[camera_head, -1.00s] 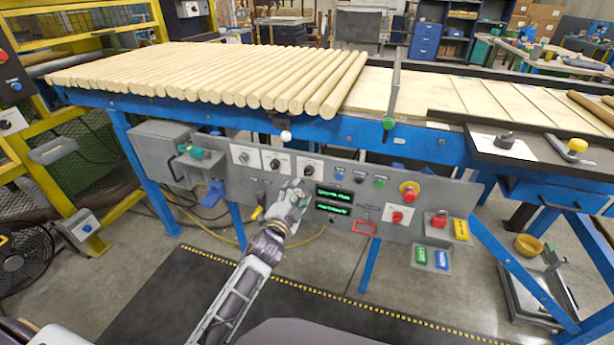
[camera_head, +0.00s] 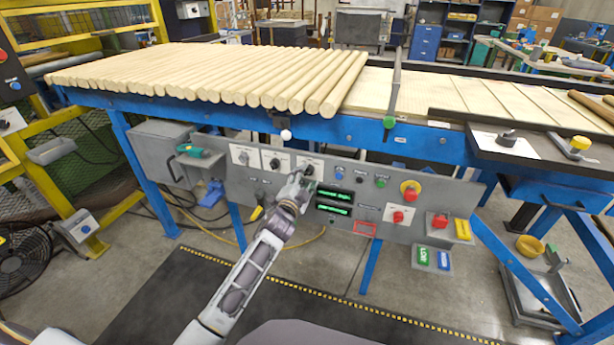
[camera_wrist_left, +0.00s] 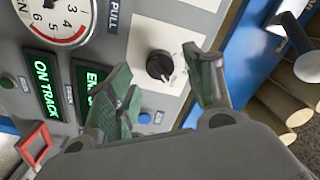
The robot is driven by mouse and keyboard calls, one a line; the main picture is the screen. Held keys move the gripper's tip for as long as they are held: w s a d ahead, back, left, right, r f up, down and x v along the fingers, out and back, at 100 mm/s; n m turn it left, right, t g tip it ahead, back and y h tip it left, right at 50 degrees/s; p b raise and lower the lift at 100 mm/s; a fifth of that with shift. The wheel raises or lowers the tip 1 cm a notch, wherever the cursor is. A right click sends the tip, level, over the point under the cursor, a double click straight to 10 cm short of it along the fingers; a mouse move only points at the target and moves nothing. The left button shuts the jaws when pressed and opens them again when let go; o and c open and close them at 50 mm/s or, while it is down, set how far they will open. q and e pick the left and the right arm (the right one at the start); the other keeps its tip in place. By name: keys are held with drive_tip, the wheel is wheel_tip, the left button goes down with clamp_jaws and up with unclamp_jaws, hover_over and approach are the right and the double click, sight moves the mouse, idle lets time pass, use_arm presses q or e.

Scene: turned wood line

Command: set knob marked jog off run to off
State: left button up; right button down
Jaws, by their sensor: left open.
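In the left wrist view, a black round knob (camera_wrist_left: 160,66) on a white plate shows between and beyond the open fingers (camera_wrist_left: 164,88). The fingers appear apart from it. My right gripper is not in view.
Green displays (camera_head: 334,202), a red emergency button (camera_head: 410,190) and small push buttons (camera_head: 339,173) lie right of the gripper. A white ball handle (camera_head: 286,135) hangs above, under the blue conveyor frame (camera_head: 350,131) carrying wooden rods. A gauge (camera_wrist_left: 58,16) shows in the wrist view.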

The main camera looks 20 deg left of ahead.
use_arm(q)
drive_tip(key=shift+w, duration=1.3)
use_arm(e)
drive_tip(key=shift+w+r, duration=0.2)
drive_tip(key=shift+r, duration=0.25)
use_arm(q)
drive_tip(key=c, duration=1)
drive_tip(key=shift+c, duration=0.2)
